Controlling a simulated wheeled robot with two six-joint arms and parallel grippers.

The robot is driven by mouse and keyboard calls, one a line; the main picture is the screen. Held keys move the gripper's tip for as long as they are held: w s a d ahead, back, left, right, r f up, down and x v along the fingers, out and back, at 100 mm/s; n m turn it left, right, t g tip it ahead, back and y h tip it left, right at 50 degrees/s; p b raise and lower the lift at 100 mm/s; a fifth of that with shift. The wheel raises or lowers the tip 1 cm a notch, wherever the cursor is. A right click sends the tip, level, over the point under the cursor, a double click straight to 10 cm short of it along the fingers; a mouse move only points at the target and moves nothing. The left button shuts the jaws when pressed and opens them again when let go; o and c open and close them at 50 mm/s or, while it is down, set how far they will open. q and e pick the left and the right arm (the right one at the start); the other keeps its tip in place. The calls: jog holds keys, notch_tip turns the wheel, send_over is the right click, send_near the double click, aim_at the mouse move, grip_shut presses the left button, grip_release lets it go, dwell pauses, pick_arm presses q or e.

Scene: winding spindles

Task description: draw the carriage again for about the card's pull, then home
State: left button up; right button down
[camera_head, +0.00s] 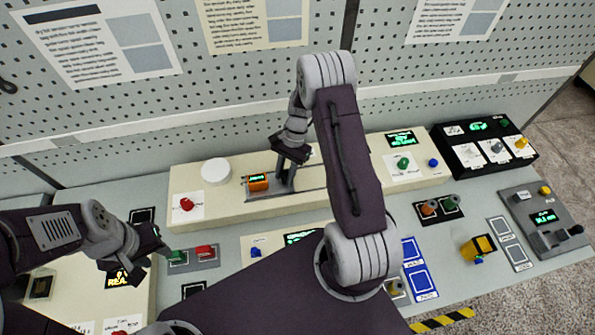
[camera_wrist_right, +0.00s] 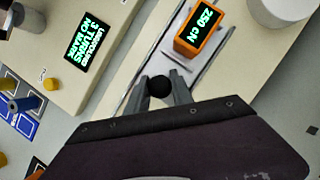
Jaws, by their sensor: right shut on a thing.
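An orange gauge box (camera_head: 257,182) sits on the long cream bench unit, beside a metal rail (camera_head: 308,195). In the right wrist view the orange box (camera_wrist_right: 200,32) shows a green reading of 250 cN. My right gripper (camera_head: 286,178) is over the rail, just right of the box. In the right wrist view my right gripper (camera_wrist_right: 165,90) is shut on a round black knob (camera_wrist_right: 159,86) at the rail; what lies under the knob is mostly hidden. My left gripper (camera_head: 142,258) hangs at the left near the green and red blocks, and its jaw opening is unclear.
A white round cylinder (camera_head: 216,171) and a red knob (camera_head: 187,204) are on the cream unit's left. A green-lit display (camera_wrist_right: 92,35) reads 3 TURNS, NO MARK. Printed cards (camera_head: 255,22) hang on the pegboard. Several blocks, spools and grey panels crowd the table's right.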

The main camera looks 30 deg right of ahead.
jog(key=shift+w+r, duration=0.1)
jog(key=c, duration=1.3)
grip_release()
jog(key=shift+a, duration=0.1)
jog(key=shift+o, duration=0.9)
jog(key=shift+a, duration=0.15)
jog(key=shift+w+d+r, duration=0.15)
jog(key=shift+d+r, duration=0.1)
jog(key=shift+r, duration=0.05)
jog(key=b+v, duration=0.2)
jog(key=v, duration=0.6)
jog(key=shift+r, duration=0.2)
